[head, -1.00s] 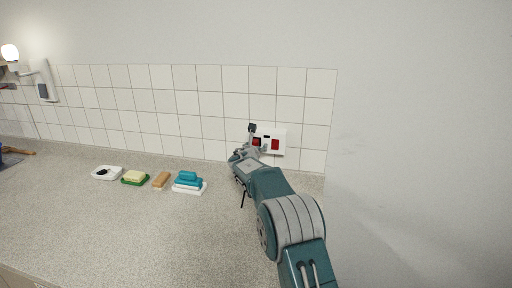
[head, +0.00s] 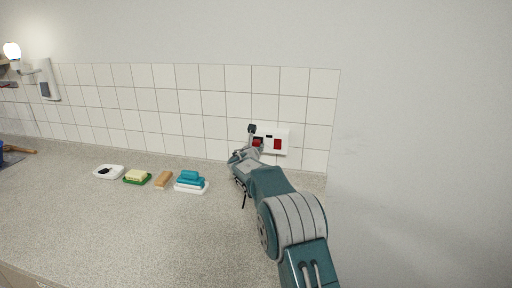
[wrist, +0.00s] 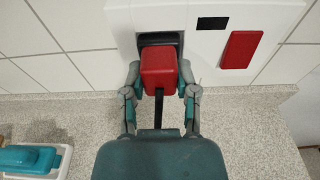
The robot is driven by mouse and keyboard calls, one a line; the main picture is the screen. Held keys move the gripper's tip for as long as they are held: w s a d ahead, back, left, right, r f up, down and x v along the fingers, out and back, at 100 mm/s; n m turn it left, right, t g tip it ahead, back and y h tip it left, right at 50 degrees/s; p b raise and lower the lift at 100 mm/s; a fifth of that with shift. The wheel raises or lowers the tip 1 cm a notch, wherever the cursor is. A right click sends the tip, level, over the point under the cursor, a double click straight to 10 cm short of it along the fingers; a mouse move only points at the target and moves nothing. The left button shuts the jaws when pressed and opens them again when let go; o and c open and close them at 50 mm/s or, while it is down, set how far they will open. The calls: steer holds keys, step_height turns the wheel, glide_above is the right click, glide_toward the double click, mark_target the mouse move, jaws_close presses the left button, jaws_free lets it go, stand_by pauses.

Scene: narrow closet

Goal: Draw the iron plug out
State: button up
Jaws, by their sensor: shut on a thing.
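The iron plug is a red block (wrist: 158,68) with a black cord running down from it in the wrist view. My gripper (wrist: 160,82) is shut on it, one finger on each side. The plug sits at a dark opening in a white wall socket box (wrist: 119,18); how deep it is seated cannot be told. In the head view the socket box (head: 284,134) is on the tiled wall, with my gripper (head: 254,146) at its left side, partly covering the plug.
A second red rectangle (wrist: 241,50) and a small black window (wrist: 212,22) are on the box's face. Teal sponges on a white dish (head: 191,183), a tan block (head: 164,180), a green dish (head: 137,178) and a white dish (head: 108,172) stand left on the speckled counter (head: 110,230).

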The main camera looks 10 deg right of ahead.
steer(key=shift+f+v, duration=0.1)
steer(key=shift+v, duration=0.7)
steer(key=shift+f+v, duration=0.15)
steer(key=shift+v, duration=0.65)
steer(key=shift+s, duration=0.1)
